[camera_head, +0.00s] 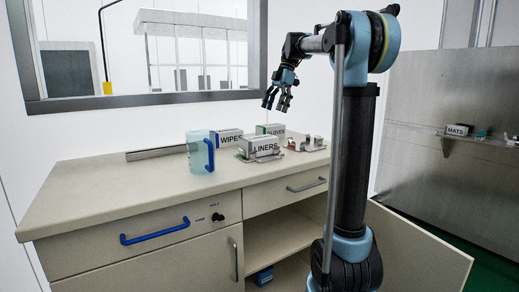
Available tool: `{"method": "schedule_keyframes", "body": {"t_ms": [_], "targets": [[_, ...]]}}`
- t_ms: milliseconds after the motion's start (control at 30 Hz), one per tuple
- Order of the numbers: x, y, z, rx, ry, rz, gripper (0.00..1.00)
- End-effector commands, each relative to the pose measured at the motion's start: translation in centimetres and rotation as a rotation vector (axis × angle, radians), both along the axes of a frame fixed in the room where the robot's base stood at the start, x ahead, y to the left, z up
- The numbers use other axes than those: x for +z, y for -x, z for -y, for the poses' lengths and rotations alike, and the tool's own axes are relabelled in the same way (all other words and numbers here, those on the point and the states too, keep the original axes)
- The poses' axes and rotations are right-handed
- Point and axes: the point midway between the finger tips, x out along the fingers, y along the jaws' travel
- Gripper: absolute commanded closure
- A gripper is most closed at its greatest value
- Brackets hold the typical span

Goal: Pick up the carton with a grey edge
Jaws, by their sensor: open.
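Three white cartons stand near the back of the counter: one marked WIPES (229,138), one marked LINERS (263,147) and one that seems to read GLOVES (272,130). The LINERS carton is in front and sits in a low metal holder. A carton marked MATS (456,130) is on a wall shelf at the far right. At this size I cannot tell which carton has a grey edge. My gripper (275,100) is open and empty, fingers pointing down, in the air above the GLOVES carton and apart from it.
A translucent blue jug (200,152) with a blue handle stands left of the cartons. A metal holder (306,143) is at their right. The left of the counter (110,190) is clear. A cabinet door (418,245) stands open at lower right, with a blue object (264,276) inside the cabinet.

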Motion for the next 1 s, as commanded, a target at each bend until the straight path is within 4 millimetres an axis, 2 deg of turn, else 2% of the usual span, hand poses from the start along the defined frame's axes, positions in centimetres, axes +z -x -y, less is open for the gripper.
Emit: {"method": "schedule_keyframes", "body": {"t_ms": [133,233,800,1000], "targets": [[0.4,-1.0,-0.6,0.059,-0.020,0.007,0.14],[-0.2,-1.0,-1.0,0.071,-0.025,0.008,0.14],[-9.1,1.2,-4.0,0.070,-0.024,0.008,0.14],[-10.6,1.5,-4.5,0.070,-0.024,0.008,0.14]]}}
